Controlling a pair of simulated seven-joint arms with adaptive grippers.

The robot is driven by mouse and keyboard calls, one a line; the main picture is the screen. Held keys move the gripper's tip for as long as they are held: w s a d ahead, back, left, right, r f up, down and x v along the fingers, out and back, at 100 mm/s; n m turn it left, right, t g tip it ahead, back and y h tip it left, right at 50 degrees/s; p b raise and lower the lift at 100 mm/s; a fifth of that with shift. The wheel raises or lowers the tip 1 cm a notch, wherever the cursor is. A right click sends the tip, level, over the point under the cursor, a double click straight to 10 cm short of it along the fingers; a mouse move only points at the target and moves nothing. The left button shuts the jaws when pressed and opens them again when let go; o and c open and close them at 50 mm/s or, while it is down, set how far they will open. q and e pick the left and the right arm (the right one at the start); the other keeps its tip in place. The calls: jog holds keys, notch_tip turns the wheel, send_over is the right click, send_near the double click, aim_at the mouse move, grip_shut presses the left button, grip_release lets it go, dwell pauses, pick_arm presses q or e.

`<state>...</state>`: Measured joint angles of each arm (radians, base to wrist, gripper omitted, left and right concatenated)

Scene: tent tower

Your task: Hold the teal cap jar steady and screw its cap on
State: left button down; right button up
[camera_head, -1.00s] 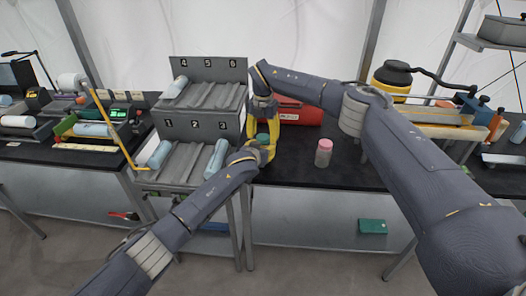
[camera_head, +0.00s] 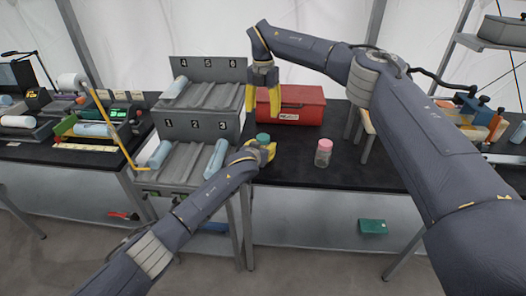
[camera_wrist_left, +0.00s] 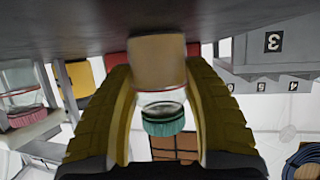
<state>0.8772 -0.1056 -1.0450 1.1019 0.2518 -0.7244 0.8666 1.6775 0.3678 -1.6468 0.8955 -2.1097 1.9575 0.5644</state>
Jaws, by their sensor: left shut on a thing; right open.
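The teal cap jar has its teal cap (camera_head: 263,138) on top, standing at the table's front part beside the rack. My left gripper (camera_head: 268,150) is shut around the jar's body, which its fingers mostly hide in the head view. In the left wrist view, which is upside down, the jar (camera_wrist_left: 158,62) sits between the two yellow fingers with its teal cap (camera_wrist_left: 163,125) at its lower end. I cannot tell how tightly the cap sits. My right gripper (camera_head: 263,108) is open and empty, fingers pointing down, above and apart from the cap.
A clear jar with a pink cap (camera_head: 323,153) stands to the right. A red toolbox (camera_head: 291,105) is behind. A numbered grey rack (camera_head: 196,124) with pale blue cylinders stands to the left.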

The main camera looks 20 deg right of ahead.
pick_arm(q)
jog(key=c, duration=0.5)
grip_release()
jog(key=shift+v, duration=6.05)
jog(key=shift+a+f, duration=0.1)
